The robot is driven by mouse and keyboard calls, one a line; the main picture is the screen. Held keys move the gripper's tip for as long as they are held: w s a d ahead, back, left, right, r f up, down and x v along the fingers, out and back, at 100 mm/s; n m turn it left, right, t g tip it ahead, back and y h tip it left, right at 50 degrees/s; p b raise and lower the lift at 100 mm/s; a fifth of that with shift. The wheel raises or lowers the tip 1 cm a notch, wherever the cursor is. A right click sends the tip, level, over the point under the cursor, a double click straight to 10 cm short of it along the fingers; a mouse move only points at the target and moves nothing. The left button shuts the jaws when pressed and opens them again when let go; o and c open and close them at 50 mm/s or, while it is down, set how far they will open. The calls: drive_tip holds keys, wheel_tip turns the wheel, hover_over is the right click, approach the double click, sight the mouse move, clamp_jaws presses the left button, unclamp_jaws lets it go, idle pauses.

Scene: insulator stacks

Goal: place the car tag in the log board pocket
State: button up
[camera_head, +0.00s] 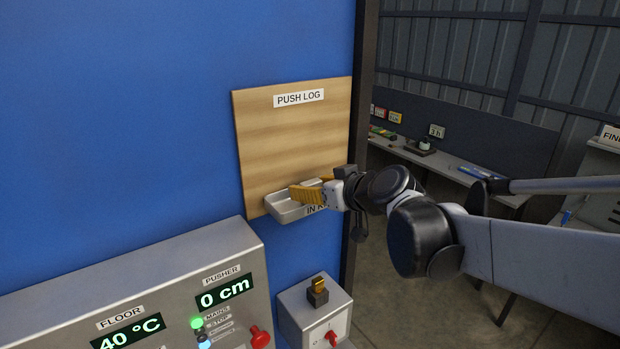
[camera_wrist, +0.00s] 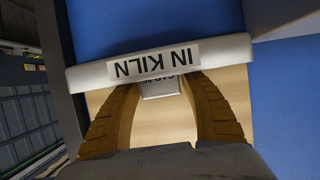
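The log board pocket (camera_head: 285,212) is a shallow pale tray at the foot of a wooden board. In the wrist view its front rim (camera_wrist: 95,76) carries an upside-down "IN KILN" label. My gripper (camera_head: 306,193) has yellow ribbed fingers and reaches in over the tray from the right. In the wrist view the gripper (camera_wrist: 162,88) has its two fingertips close against both sides of the car tag (camera_wrist: 160,89), a small pale piece with dark print partly hidden by the rim. Whether the tag rests on the tray floor cannot be told.
The wooden board (camera_head: 290,140), marked "PUSH LOG", hangs on a blue wall. Below stand a grey control panel (camera_head: 185,285) with lit displays and a small switch box (camera_head: 338,307). A workbench (camera_head: 440,160) stands farther back right.

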drive_tip(key=shift+o, duration=0.2)
drive_tip(key=shift+r, duration=0.1)
drive_tip(key=shift+r, duration=0.2)
drive_tip(key=v, duration=1.2)
drive_tip(key=s+d+f+m+g+h, duration=0.2)
drive_tip(key=s+d+f+m+h, duration=0.1)
drive_tip(key=s+d+f, duration=0.3)
drive_tip(key=s+d+f+m+g+h, duration=0.2)
drive_tip(key=s+d+f, duration=0.4)
drive_tip(key=s+f, duration=0.5)
drive_tip(key=s+m+h, duration=0.1)
drive_tip(key=h, duration=0.1)
drive_tip(key=shift+f+m+h, duration=0.2)
drive_tip(key=shift+m+h, duration=0.1)
drive_tip(key=shift+m, duration=0.1)
drive_tip(key=shift+f, duration=0.1)
